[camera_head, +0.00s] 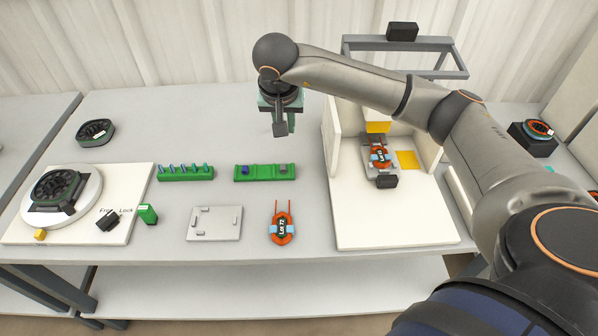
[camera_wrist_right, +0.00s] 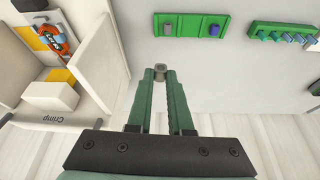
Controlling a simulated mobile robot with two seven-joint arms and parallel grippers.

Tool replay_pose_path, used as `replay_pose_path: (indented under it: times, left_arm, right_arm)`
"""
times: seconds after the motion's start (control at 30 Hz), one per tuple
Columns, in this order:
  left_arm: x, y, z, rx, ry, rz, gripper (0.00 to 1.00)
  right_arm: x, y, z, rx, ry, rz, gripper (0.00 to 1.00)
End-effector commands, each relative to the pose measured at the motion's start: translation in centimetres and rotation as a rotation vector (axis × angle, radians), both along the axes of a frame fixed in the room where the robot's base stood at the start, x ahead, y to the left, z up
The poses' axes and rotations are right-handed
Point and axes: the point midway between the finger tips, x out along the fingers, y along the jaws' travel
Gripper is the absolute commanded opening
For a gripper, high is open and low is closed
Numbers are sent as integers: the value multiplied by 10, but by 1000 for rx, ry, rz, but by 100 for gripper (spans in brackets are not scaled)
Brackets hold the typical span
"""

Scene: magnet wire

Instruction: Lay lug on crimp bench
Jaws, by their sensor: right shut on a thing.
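My right gripper (camera_head: 284,130) is above the back of the table, left of the white-walled booth. In the wrist view its green fingers (camera_wrist_right: 160,74) are shut on a small grey lug (camera_wrist_right: 159,68) at the tips, clear of the table. The booth (camera_head: 390,222) carries a "Crimp" label (camera_wrist_right: 43,118) in the wrist view. Inside it, an orange coil (camera_head: 380,157) with a dark label lies on a grey fixture (camera_head: 369,170). A yellow pad (camera_head: 407,160) is beside the fixture. My left gripper is not in view.
A green rack (camera_head: 265,179) holds a purple and a grey piece; another green rack (camera_head: 185,177) holds several pegs. A grey plate (camera_head: 215,236) and another orange coil (camera_head: 282,238) lie in front. The booth's side walls (camera_head: 330,135) stand up. Table space between rack and booth is clear.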

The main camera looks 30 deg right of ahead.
Motion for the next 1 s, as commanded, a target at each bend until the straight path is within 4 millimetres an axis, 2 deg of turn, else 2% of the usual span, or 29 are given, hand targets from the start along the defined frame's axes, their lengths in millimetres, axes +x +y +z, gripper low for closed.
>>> replay_pose_path:
  times: [0.03,0.2,0.3,0.6,0.77,1.0]
  left_arm:
    - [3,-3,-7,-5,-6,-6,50]
    - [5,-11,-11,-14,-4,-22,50]
    - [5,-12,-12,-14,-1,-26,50]
    - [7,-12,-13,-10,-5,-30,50]
    - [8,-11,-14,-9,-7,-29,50]
    - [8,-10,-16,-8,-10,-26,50]
  right_arm:
    - [8,-11,-14,2,4,-69,0]
    - [21,-39,-31,0,3,-238,0]
    - [23,-46,-41,0,4,-285,0]
    - [23,-48,-91,-1,3,-295,0]
    - [24,-48,-102,-1,0,-296,0]
    - [23,-47,-134,-2,3,-294,0]
